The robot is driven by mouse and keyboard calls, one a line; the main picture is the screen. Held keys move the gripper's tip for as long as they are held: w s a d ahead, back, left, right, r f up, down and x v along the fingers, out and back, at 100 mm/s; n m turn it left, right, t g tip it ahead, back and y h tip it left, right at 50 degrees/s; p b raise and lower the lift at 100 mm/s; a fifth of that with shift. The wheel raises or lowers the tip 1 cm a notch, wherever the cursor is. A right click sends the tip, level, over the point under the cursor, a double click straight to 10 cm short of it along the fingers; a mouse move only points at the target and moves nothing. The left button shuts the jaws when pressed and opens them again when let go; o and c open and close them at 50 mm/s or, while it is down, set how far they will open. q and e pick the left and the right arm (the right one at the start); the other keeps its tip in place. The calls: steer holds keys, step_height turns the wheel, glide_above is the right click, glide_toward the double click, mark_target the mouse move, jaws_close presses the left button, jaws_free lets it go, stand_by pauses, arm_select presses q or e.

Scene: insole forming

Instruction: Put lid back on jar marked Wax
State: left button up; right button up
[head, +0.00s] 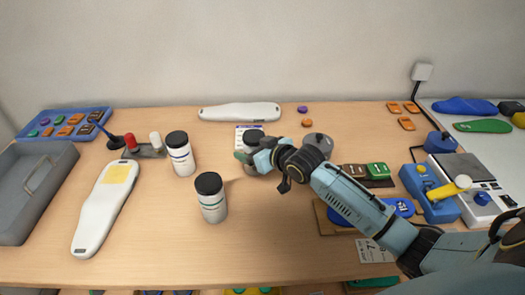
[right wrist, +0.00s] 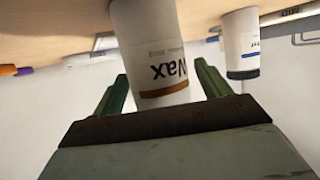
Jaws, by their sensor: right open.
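The jar marked Wax shows in the right wrist view (right wrist: 150,50) as a white jar with a brown band, its lettering upside down. Its upper end is hidden behind my gripper's palm. In the head view a dark round top (head: 254,136) shows just behind my right gripper (head: 256,157); it looks like a black lid, but its seating on the jar is hidden. My right gripper is open, with its green fingers on either side of the Wax jar in the right wrist view (right wrist: 165,95). Contact cannot be told. My left gripper is out of view.
Two white jars with black lids, one behind (head: 182,160) and one nearer (head: 213,208), stand left of my gripper. A white insole form (head: 100,215) and a grey tray (head: 30,200) lie further left. A blue device (head: 430,195) stands right. The front middle table is clear.

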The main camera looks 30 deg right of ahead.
steer(key=p+v, duration=0.1)
steer(key=v, duration=1.1)
steer(key=shift+p, duration=0.3)
